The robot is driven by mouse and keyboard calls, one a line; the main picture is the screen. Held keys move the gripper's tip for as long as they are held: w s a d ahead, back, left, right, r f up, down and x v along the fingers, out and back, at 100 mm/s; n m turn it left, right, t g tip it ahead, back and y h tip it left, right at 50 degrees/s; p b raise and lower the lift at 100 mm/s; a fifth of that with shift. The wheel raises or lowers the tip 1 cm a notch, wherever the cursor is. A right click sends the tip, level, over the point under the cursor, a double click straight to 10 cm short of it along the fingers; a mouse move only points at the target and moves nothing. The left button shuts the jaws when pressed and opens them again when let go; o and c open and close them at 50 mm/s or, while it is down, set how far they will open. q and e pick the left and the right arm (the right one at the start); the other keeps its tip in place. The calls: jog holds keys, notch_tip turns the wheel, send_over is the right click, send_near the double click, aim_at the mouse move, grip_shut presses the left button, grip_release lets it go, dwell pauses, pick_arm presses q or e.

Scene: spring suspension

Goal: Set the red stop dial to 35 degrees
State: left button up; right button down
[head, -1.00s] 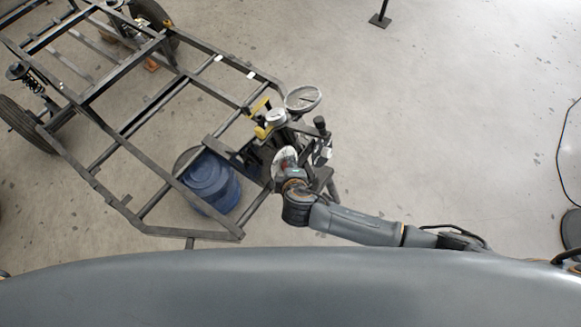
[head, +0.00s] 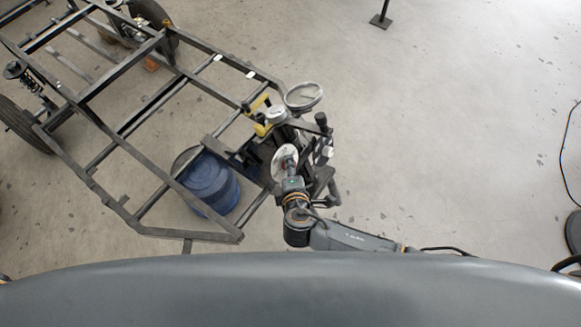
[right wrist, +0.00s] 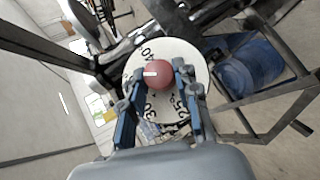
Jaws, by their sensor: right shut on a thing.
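The red stop dial (right wrist: 158,75) is a round red knob with a white mark, in the middle of a white numbered disc (right wrist: 188,58) in the right wrist view. The white mark points left, between the 40 above and the 30 below; a 25 shows at lower right. Any label at the left is hidden by a finger. My right gripper (right wrist: 158,72) is shut on the knob, one finger on each side. In the head view the white disc (head: 281,157) shows just beyond my right gripper (head: 287,166), which hides the knob. My left gripper is out of view.
A dark steel chassis frame (head: 120,205) stretches left, with a blue barrel (head: 212,186) under it. Close by the disc are a round gauge (head: 303,96), a yellow part (head: 259,112) and a black-knobbed lever (head: 321,120). Open floor lies to the right.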

jog(key=c, duration=1)
grip_release()
jog(key=shift+s, duration=0.1)
jog(key=v, duration=1.2)
